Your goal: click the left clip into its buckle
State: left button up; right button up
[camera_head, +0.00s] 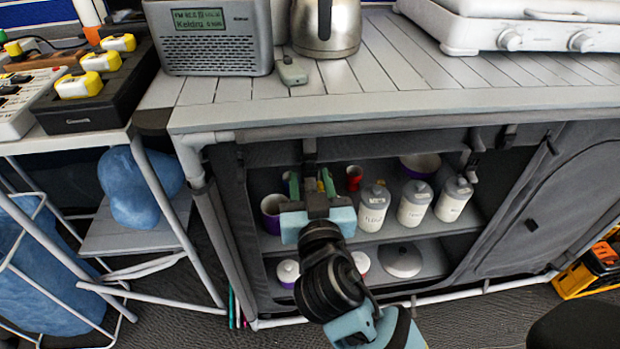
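A dark strap with the left clip (310,158) hangs from under the front edge of the worktop, at the left of the open cabinet. My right gripper (311,185) reaches up to it from below. Its two green fingers stand apart, one on each side of the dark piece hanging there. I cannot tell whether they touch it, and the buckle at this spot is not clearly distinguishable. A second dark strap with a clip (472,162) hangs farther right. My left gripper is not in view.
Behind the gripper, cabinet shelves hold white canisters (415,203), a purple pot (271,212) and a red cup (354,178). The worktop (400,72) carries a radio (210,38), a kettle (325,25) and a stove (520,32). A side stand is at left.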

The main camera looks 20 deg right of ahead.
jog(key=v, duration=0.7)
jog(key=shift+s, duration=0.15)
dwell(0.4)
